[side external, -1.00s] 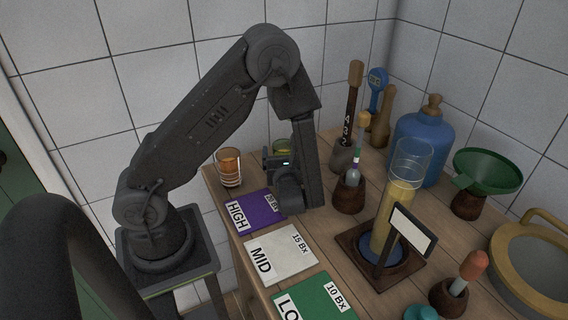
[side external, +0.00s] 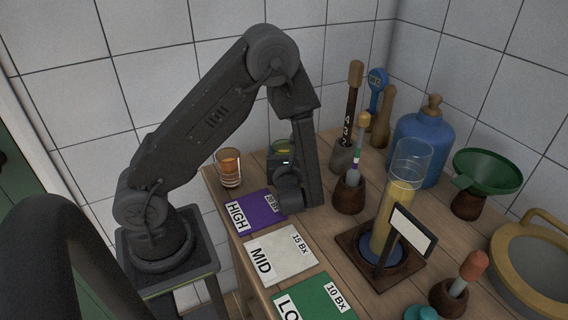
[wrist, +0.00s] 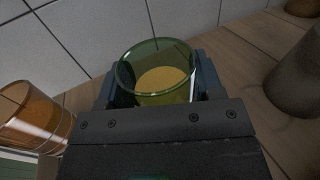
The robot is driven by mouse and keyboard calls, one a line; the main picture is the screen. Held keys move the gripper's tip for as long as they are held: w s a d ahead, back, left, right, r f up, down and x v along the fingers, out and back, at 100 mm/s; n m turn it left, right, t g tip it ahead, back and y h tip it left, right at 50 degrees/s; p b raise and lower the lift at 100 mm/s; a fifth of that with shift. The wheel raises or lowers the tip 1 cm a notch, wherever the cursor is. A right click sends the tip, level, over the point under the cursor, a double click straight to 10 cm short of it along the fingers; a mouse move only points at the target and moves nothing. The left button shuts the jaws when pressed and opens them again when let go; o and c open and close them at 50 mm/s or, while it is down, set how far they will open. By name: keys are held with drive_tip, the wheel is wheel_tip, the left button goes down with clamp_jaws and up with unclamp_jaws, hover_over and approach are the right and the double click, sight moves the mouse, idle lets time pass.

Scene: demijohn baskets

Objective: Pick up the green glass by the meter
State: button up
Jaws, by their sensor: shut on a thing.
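The green glass (wrist: 157,70) sits between the two fingers of my gripper (wrist: 155,90) in the wrist view. It is clear green and has a yellowish-tan content or base inside. The fingers touch it on both sides, so my gripper is shut on it. The meter may be the tall cylinder of yellow liquid (side external: 397,205) on a dark wooden stand with a blank sign; I cannot tell for sure.
An amber glass (side external: 229,170) stands left of my gripper and shows close by in the wrist view (wrist: 32,117). HIGH (side external: 249,213), MID (side external: 281,257) and green (side external: 317,300) cards lie in front. Dark holders with tools (side external: 349,198) stand to the right. A tiled wall is behind.

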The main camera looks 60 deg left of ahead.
drive_tip(key=shift+r, duration=0.15)
wheel_tip(320, 180, up, 10)
idle(1.1)
